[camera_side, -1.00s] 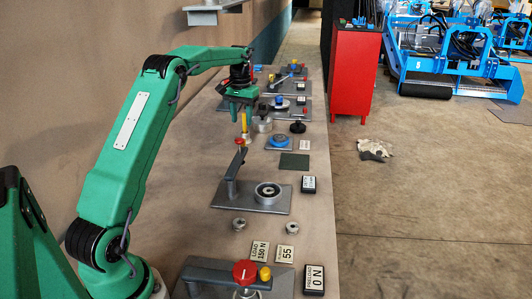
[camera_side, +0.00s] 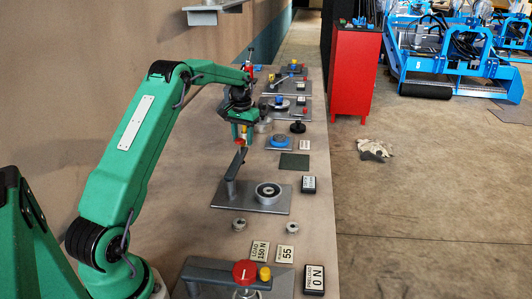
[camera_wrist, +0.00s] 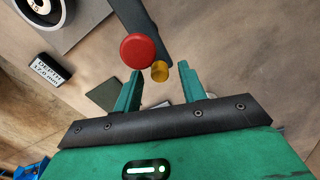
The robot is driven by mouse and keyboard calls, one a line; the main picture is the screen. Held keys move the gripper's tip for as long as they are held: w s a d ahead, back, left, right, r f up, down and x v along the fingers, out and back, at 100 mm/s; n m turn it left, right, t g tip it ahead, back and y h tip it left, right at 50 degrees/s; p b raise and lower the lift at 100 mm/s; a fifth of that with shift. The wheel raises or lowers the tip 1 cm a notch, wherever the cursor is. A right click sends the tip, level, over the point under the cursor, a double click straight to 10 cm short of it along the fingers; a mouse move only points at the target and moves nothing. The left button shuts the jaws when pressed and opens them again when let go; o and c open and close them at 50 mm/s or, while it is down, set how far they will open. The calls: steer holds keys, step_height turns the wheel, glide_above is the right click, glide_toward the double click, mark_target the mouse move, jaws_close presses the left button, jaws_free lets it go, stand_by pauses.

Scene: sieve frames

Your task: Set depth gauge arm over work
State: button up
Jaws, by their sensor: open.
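The depth gauge arm (camera_side: 236,165) is a dark grey bar rising from the left of a grey base plate (camera_side: 225,194). A red knob (camera_wrist: 138,51) and a smaller yellow knob (camera_wrist: 160,73) are at the arm's free end. My gripper (camera_wrist: 161,77) is open, with the yellow knob showing between its fingertips and the red knob just beyond them. In the side view my gripper (camera_side: 241,140) is right above the arm's end; contact cannot be told.
A dark green pad (camera_side: 294,161) and a blue dial (camera_side: 281,141) lie behind. Two small metal parts (camera_side: 239,224) sit in front.

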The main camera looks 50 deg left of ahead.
steer(key=shift+f, duration=0.15)
jaws_close()
steer(key=shift+w+d, duration=0.15)
steer(key=w+d+m, duration=0.4)
steer(key=d+m, duration=0.4)
steer(key=d, duration=0.2)
steer(key=s+d+m, duration=0.4)
steer(key=d+m, duration=0.5)
steer(key=d, duration=0.2)
steer(key=shift+s+d, duration=0.3)
steer(key=shift+d, duration=0.05)
